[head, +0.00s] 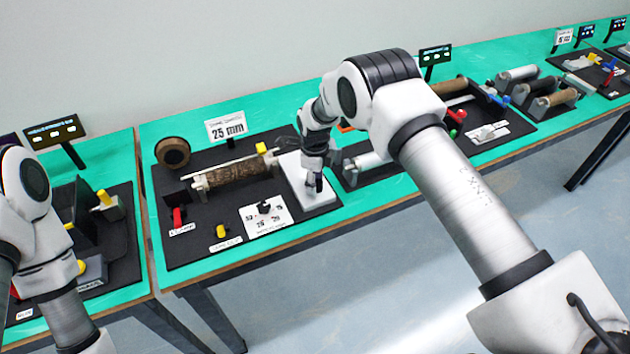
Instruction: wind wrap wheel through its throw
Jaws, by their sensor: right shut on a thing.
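My right gripper (316,182) points down over a white base plate (300,198) at the right end of the dark station board. It is shut on a small part there, which I take to be the wrap wheel's grip; the gripper and wrist hide most of it. A brown wrapped roll (236,174) lies just left of the plate, with a pale rod along it. The wheel's angle cannot be told. My left arm shows at the left edge; its gripper is out of view.
The station board (185,248) also carries a brown tape ring (172,152), a red lever (178,217), a yellow knob (221,231) and a white dial plate (265,218). A "25 mm" sign (226,128) stands behind. More roller stations stand to the right.

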